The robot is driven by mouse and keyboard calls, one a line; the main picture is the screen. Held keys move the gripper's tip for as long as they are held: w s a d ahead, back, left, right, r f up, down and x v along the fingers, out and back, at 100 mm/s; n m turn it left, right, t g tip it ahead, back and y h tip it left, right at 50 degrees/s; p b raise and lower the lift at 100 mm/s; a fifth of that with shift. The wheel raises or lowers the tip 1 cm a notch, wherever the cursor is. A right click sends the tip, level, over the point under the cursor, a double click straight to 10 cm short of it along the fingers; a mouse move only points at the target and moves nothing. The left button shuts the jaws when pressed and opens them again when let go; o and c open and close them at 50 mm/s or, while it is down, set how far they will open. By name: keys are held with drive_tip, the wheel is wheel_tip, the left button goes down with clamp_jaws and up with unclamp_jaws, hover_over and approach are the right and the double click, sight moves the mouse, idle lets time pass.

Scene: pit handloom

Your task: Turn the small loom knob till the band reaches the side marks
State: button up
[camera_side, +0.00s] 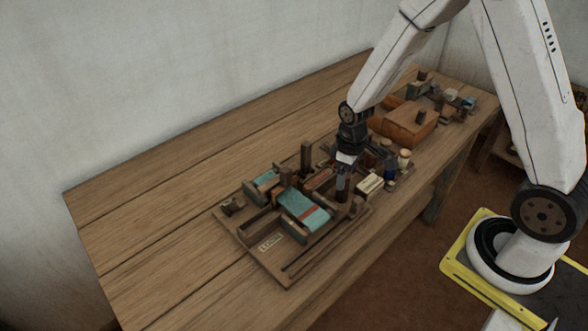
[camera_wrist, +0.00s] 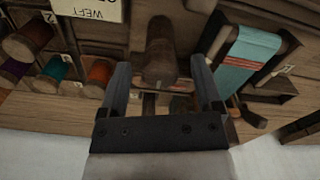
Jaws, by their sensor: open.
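The loom board (camera_side: 285,268) lies on the table with a teal band (camera_side: 297,204) on it, crossed by a red stripe. The band also shows at the upper right of the wrist view (camera_wrist: 245,55), with thin red stripes and a pale edge. My gripper (camera_side: 342,190) points down over the board's right part, beside the band. In the wrist view my gripper (camera_wrist: 161,78) is open, and a dark round wooden peg (camera_wrist: 160,50), which looks like a knob, lies between its fingers with gaps on both sides. Contact is not visible. The side marks are too small to make out.
Coloured thread spools (camera_wrist: 100,72) sit in a rack at the left of the wrist view, near a WEFT label (camera_wrist: 88,8). A brown box (camera_side: 405,123) stands farther back. An upright wooden post (camera_side: 306,158) rises beside my gripper. The table's left part (camera_side: 150,220) is clear.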

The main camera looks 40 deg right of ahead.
clamp_jaws()
drive_tip(key=shift+m, duration=0.4)
drive_tip(key=m, duration=0.3)
drive_tip(key=shift+s+m, duration=0.1)
drive_tip(key=shift+m, duration=1.9)
